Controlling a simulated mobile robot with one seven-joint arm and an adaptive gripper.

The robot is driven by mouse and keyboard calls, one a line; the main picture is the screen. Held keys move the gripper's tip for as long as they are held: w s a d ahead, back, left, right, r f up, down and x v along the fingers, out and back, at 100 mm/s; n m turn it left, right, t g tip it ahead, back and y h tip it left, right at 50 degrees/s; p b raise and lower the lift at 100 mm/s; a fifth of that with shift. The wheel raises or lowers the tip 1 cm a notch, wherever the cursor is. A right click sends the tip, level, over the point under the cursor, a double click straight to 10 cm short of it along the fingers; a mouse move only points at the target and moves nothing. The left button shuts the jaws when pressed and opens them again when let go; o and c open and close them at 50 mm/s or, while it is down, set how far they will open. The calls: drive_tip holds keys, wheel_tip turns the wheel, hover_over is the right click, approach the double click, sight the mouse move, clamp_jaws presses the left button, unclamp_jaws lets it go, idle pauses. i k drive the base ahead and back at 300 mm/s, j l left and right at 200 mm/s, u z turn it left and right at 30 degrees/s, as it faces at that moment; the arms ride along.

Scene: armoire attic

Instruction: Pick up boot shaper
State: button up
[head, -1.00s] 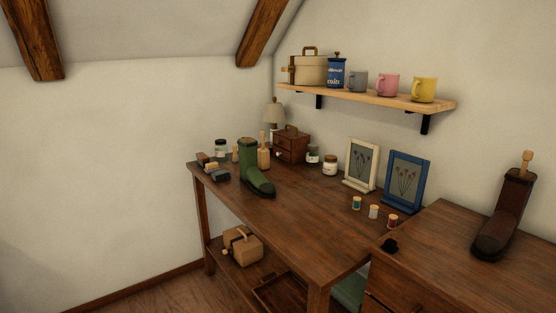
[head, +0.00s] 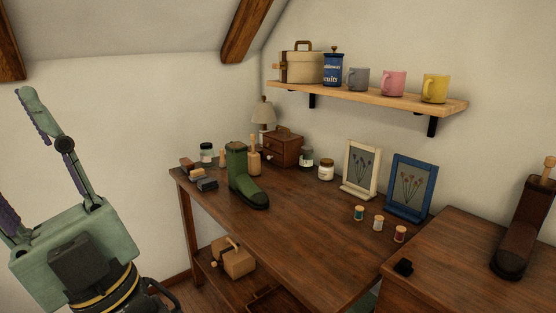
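A light wooden boot shaper with a knob handle (head: 254,160) stands on the brown wooden desk (head: 290,228), just behind and right of the green boot (head: 238,172). Its lower part is partly hidden by the boot. Another wooden handle (head: 549,168) sticks up from the dark brown boot (head: 519,232) on the cabinet at the right; what it joins inside is hidden. My gripper (head: 20,125) is at the left edge, far from the desk things and pointing up. Its fingers are apart, with nothing seen between them; one finger is cut off by the frame.
Brushes or blocks (head: 200,176), jars (head: 326,170), a small drawer chest (head: 283,149), a lamp (head: 263,115), two picture frames and thread spools (head: 378,223) stand on the desk. A wall shelf (head: 380,98) with mugs overhangs the back. The desk's front middle is clear.

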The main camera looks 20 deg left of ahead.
sight(254, 158)
drive_tip(key=i+j+z, duration=0.2)
drive_tip(key=j, duration=0.4)
drive_tip(key=j+z, duration=0.2)
drive_tip(key=j, duration=0.35)
drive_tip(key=i+j, duration=0.1)
drive_tip(key=j, duration=0.7)
drive_tip(key=i+j+z, duration=0.1)
drive_tip(key=j, duration=0.7)
drive_tip(key=i+j, duration=0.1)
drive_tip(key=j, duration=0.7)
drive_tip(key=i+j, duration=0.85)
drive_tip(key=i, duration=0.25)
